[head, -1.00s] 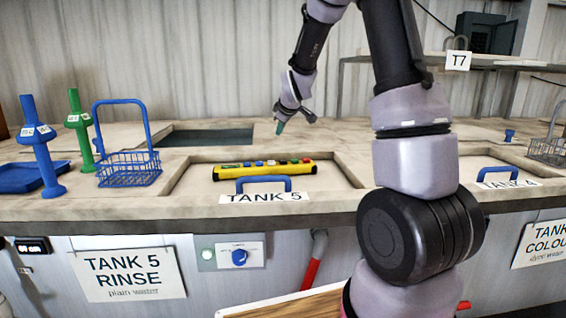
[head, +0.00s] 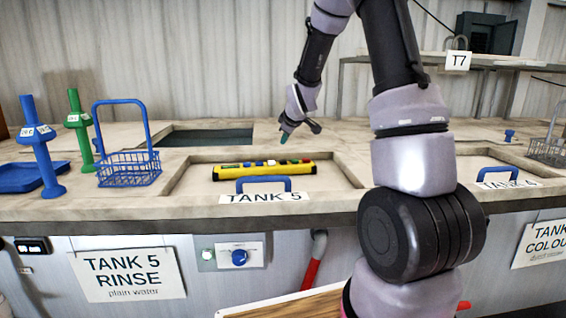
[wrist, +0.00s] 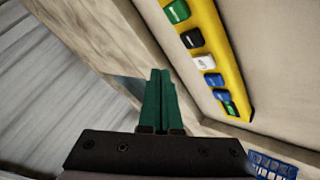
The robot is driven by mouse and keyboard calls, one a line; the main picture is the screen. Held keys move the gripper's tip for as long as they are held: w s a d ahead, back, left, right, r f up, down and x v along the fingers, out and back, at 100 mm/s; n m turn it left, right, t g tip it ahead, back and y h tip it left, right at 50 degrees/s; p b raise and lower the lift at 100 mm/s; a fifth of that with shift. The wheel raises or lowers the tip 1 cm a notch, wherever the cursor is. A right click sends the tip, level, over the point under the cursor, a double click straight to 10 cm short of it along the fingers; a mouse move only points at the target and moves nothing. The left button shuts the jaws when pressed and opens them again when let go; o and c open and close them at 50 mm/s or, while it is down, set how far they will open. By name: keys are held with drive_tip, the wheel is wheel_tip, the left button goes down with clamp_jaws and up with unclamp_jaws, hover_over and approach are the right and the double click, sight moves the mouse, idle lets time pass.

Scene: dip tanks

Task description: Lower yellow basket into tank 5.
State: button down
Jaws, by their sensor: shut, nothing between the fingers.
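No yellow basket shows in either view; the basket in sight is a blue wire one (head: 129,170) on the bench at the left, its corner also in the wrist view (wrist: 272,164). A cover with a blue handle (head: 264,181) and a TANK 5 label (head: 263,198) sits in a recess at the front centre. A yellow control pendant (head: 264,173) with coloured buttons lies on this cover. It also shows in the wrist view (wrist: 226,70). My gripper (head: 284,138) is above the pendant's far side, its green fingers (wrist: 159,100) shut and empty.
A dark open tank (head: 205,138) lies behind. Blue (head: 42,145) and green (head: 80,125) posts and a blue tray (head: 18,177) stand at the left. The TANK 4 cover (head: 505,180) and another wire basket (head: 546,150) are at the right.

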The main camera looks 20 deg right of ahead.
sight(285, 162)
drive_tip(key=shift+f, duration=2.3)
drive_tip(key=shift+f, duration=0.15)
drive_tip(key=shift+f, duration=0.3)
